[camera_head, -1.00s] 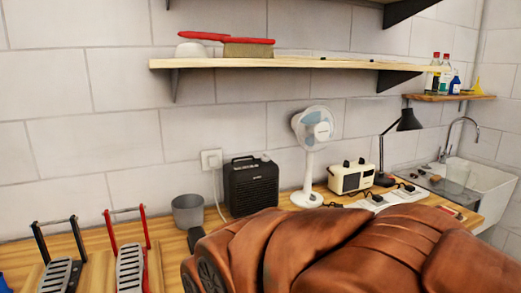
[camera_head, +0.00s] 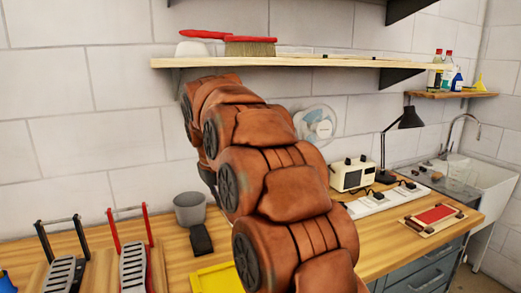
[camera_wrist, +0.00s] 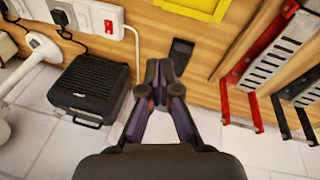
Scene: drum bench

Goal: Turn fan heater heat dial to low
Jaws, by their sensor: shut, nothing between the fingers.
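The fan heater is a black box with a ribbed face, seen in the wrist view (camera_wrist: 95,85) at the left. Its heat dial cannot be made out. In the head view the heater is hidden behind my arm. My gripper (camera_wrist: 158,72) is shut and empty in the middle of the wrist view. In the picture it lies to the right of the heater, apart from it. In the head view my gripper is hidden by my own arm.
A dark flat object (camera_head: 200,240) lies on the bench near a grey bin (camera_head: 189,209). A yellow tray (camera_head: 214,279) sits in front. A white fan (camera_head: 317,124) stands behind my arm. Black and red pedals stand at the left. A shelf (camera_head: 300,62) hangs above.

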